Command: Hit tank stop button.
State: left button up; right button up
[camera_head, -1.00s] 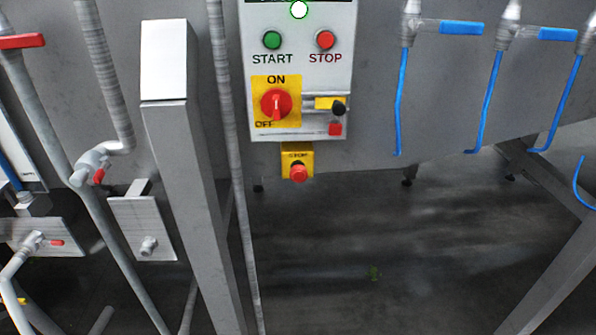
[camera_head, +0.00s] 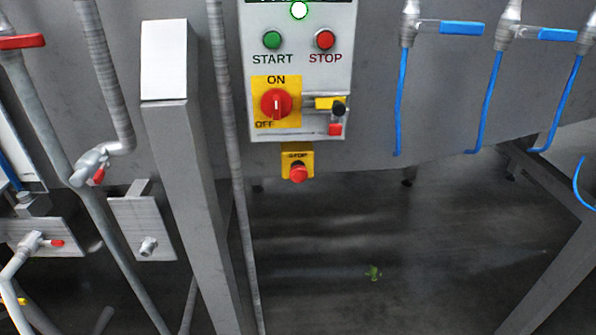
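The control panel (camera_head: 258,130) is a light grey box on the tank's side, at top centre in the head view. It carries a red round STOP button (camera_head: 325,40) at its upper right and a green START button (camera_head: 272,40) to the left of it. A red rotary switch (camera_head: 276,104) on a yellow plate stands below, its handle upright toward ON. Under the panel is a yellow box marked STOP with a red mushroom button (camera_head: 298,173). A white lamp (camera_head: 299,10) with a green rim is above the buttons. Neither gripper shows.
Grey pipes with red-handled valves (camera_head: 22,41) fill the left side. A slanted metal post (camera_head: 188,190) stands left of the panel. Blue-handled valves (camera_head: 461,28) with blue hoses hang at the right. A green scrap (camera_head: 373,272) lies on the dark floor (camera_head: 400,235). Space before the panel looks clear.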

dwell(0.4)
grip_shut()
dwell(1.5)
